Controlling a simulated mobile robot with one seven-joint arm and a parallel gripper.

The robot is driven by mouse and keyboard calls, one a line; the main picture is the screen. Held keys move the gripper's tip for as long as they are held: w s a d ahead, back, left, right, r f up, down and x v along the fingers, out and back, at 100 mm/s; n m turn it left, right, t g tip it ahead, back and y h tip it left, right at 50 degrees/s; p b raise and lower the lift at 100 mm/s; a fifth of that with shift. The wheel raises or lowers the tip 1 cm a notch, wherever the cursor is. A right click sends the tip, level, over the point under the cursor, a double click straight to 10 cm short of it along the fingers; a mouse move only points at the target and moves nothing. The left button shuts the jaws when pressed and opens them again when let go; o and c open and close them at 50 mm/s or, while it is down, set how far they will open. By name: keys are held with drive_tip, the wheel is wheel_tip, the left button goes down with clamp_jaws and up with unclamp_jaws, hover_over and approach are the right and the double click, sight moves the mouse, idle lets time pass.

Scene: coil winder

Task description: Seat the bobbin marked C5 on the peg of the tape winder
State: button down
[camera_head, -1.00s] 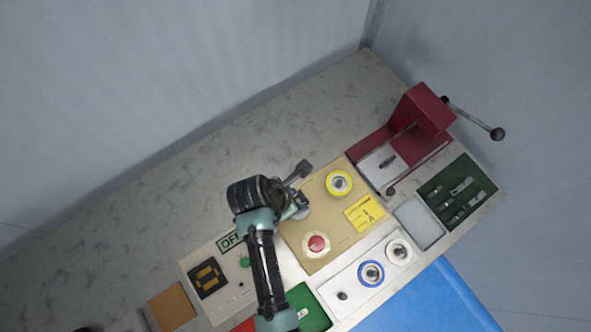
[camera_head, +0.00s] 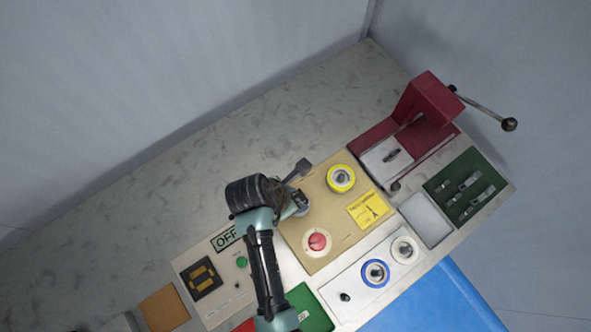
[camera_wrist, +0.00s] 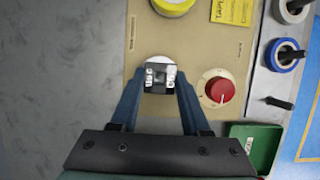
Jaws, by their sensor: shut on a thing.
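My gripper (camera_wrist: 160,84) is shut on a small dark, square-topped bobbin (camera_wrist: 160,73) with white lettering. The letters are blurred, so I cannot read C5 for sure. A pale round disc shows around and under it. The fingers are on its left and right sides. In the head view my gripper (camera_head: 299,201) is over the upper-left part of the tan panel of the tape winder (camera_head: 322,262), which carries a yellow label. The peg is not visible; whether the bobbin touches the panel, I cannot tell.
On the panel are a yellow tape roll (camera_head: 341,178) and a red knob (camera_head: 317,241). A red machine (camera_head: 425,105) with a crank stands at the right. Green trays lie nearby.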

drive_tip(key=shift+f, duration=0.15)
drive_tip(key=shift+f+b, duration=0.55)
drive_tip(key=shift+f, duration=0.4)
drive_tip(key=shift+c, duration=1.5)
unclamp_jaws()
drive_tip(key=v, duration=1.3)
